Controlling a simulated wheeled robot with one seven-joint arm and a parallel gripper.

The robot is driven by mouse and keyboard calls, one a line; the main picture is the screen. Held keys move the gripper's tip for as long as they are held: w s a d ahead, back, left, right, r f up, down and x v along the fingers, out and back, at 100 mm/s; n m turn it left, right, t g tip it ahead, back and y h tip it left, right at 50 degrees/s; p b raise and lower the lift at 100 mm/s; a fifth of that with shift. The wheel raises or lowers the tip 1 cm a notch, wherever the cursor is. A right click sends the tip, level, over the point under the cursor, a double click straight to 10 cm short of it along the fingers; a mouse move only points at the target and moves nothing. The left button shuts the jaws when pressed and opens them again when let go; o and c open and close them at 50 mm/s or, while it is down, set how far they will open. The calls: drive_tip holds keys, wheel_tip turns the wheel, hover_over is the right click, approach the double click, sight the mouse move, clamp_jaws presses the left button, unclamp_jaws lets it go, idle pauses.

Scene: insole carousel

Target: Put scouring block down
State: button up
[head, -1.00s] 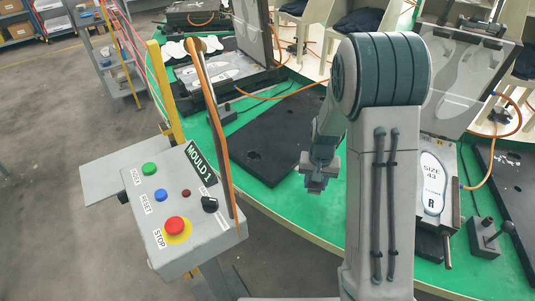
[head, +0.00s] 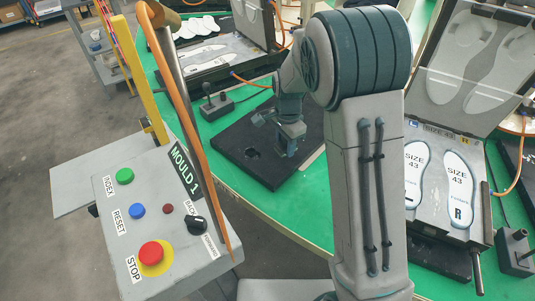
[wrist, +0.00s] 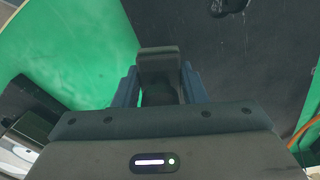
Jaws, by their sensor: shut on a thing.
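The scouring block (wrist: 158,55) is a dark grey block in the wrist view, held between the two blue fingers of my gripper (wrist: 160,85). My gripper also shows in the head view (head: 288,142), shut on the block and pointing down over a black board (head: 235,150). The board lies flat on the green round table (head: 225,117). In the head view the block is too small and too hidden by the gripper to make out. I cannot tell whether it touches the board.
A control box (head: 165,225) with buttons stands at front left, an orange hose (head: 195,120) rising beside it. An open mould with size 43 insoles (head: 459,185) is at right.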

hover_over(268, 161)
wheel_tip(268, 161, down, 4)
drive_tip(key=shift+a+r+p, duration=0.1)
drive_tip(key=shift+r+p, duration=0.15)
drive_tip(key=shift+p, duration=0.05)
drive_tip(key=shift+f, duration=1.95)
